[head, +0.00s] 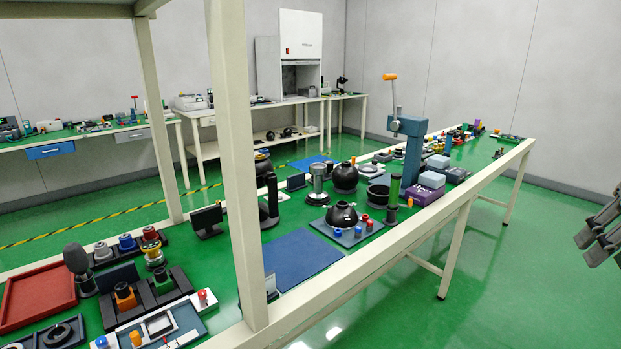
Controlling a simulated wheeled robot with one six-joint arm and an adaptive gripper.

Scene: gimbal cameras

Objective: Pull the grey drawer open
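A grey drawer (133,135) sits under the green-topped bench at the back left, to the right of a blue drawer (50,151). Its front looks flush under the bench top, and it is small and far off. My gripper (590,247) shows only in part at the right edge, with dark grey fingers pointing left and down.
A long green-topped bench (228,250) crowded with tools and devices runs between me and the back left bench. Its cream post (238,170) stands in front of the view. A cream bench (321,99) stands at the back wall. Green floor (540,260) is clear at right.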

